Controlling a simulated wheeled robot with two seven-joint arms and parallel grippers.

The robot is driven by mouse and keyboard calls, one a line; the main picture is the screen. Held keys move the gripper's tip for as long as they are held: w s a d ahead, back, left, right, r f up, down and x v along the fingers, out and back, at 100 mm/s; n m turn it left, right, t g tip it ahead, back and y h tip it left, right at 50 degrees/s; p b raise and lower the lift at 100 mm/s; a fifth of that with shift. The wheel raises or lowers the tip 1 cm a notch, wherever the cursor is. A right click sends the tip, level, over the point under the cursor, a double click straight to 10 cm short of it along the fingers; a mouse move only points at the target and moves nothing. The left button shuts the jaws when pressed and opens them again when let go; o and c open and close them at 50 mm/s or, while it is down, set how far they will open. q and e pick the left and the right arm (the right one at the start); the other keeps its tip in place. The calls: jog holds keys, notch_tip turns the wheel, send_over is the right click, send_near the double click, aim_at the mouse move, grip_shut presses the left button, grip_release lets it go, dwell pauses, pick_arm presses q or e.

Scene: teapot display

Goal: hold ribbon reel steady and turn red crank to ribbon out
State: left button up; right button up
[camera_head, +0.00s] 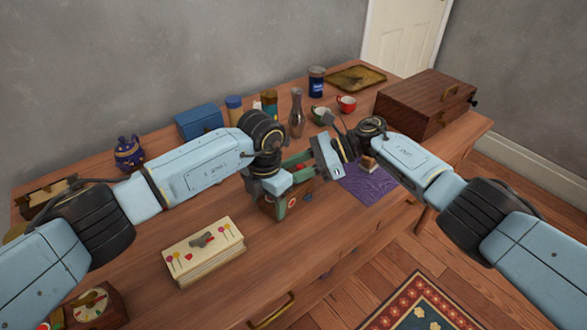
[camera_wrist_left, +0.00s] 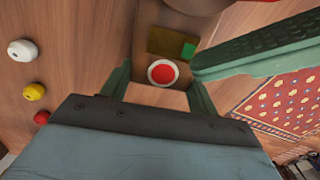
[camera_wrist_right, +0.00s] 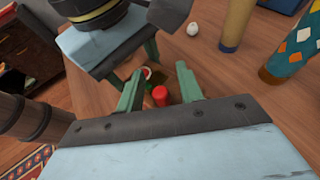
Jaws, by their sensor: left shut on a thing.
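The ribbon reel appears as a small brown wooden block (camera_head: 295,196) on the table, mostly hidden by my grippers in the head view. My left gripper (camera_head: 276,204) points down and is shut on it. In the left wrist view, a red disc with a white rim (camera_wrist_left: 163,72) and a brass plate with a green square (camera_wrist_left: 172,43) show beyond its fingers. The red crank knob (camera_wrist_right: 160,96) lies between the green fingers of my right gripper (camera_wrist_right: 160,90), which is open around it with gaps showing. The crank's arm is hidden.
A purple cloth (camera_head: 365,186) lies to the right. A vase (camera_head: 296,115), a red cup (camera_head: 346,104) and a blue box (camera_head: 198,121) stand behind. A wooden chest (camera_head: 420,105) stands at the right. The front middle is clear.

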jog(key=v, duration=1.2)
jog(key=shift+f, duration=0.1)
jog(key=shift+c, duration=0.4)
